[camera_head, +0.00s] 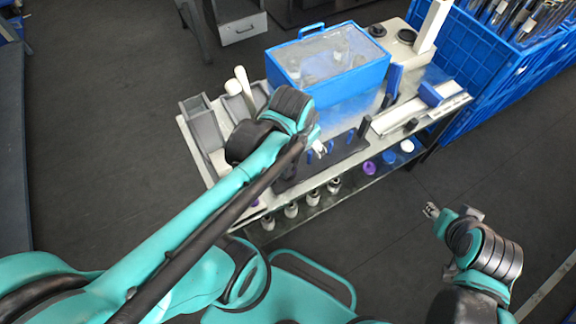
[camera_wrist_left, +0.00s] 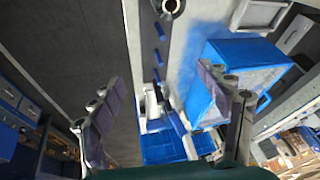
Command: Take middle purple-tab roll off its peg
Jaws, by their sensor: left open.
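My left arm reaches over the bench, and its gripper (camera_head: 318,146) is partly hidden by the wrist in the head view. In the left wrist view the gripper (camera_wrist_left: 160,85) is open with nothing between its fingers. Several short blue pegs or tabs stand in a row on a dark rack (camera_head: 345,148) beside it. They also show as blue pegs (camera_wrist_left: 157,55) ahead of the fingers. I cannot make out a purple-tab roll on a peg. A small purple patch (camera_head: 256,203) shows at the bench's left front. My right gripper (camera_head: 434,210) hangs over the floor, away from the bench.
A blue-framed clear box (camera_head: 328,62) stands behind the rack. Grey bins (camera_head: 202,122) are at the left. Silver cylinders (camera_head: 291,210) and a purple round piece (camera_head: 370,168) sit along the lower front. Blue crates (camera_head: 490,65) stand at the right. The front floor is open.

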